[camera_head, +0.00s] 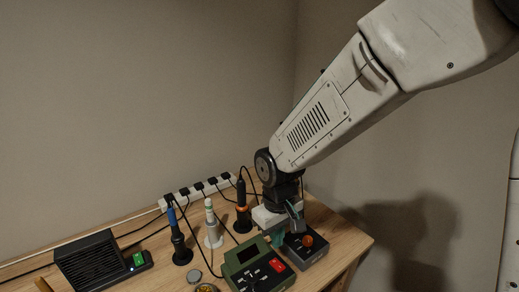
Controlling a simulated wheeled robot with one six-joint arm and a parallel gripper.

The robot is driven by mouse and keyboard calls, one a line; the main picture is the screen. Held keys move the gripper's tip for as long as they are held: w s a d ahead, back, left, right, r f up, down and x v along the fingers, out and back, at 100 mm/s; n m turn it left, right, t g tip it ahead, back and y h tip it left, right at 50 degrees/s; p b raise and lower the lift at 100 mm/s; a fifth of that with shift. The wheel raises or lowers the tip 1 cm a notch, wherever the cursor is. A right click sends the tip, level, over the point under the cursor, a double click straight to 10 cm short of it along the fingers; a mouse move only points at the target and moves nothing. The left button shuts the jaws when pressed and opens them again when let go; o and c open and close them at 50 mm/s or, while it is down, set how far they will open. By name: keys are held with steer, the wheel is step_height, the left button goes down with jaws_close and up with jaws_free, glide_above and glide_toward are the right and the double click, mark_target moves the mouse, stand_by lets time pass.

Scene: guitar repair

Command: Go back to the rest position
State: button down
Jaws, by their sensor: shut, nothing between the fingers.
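My arm reaches down from the upper right in the head view. My gripper (296,222) is shut and empty at the right part of the wooden bench (350,240). It hangs close above a dark grey box with an orange knob (307,241); whether it touches the box cannot be told. The fingertips are small and partly hidden against the box.
A green station with a red button (258,266) stands left of the gripper. Upright tools with blue (176,232), white (212,225) and orange-black (242,210) handles stand behind it. A power strip (200,189) with cables runs along the wall. A black slatted unit (90,262) is at left.

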steer(key=s+d+r+m+t, duration=0.1)
steer(key=s+d+r+m, duration=0.5)
steer(key=s+d+r, duration=1.1)
steer(key=s+d, duration=0.2)
steer(key=d, duration=0.1)
steer(key=shift+d+r+m+t, duration=0.3)
steer(key=shift+d+m+t, duration=0.05)
steer(key=shift+m+t, duration=0.05)
steer(key=shift+a, duration=0.1)
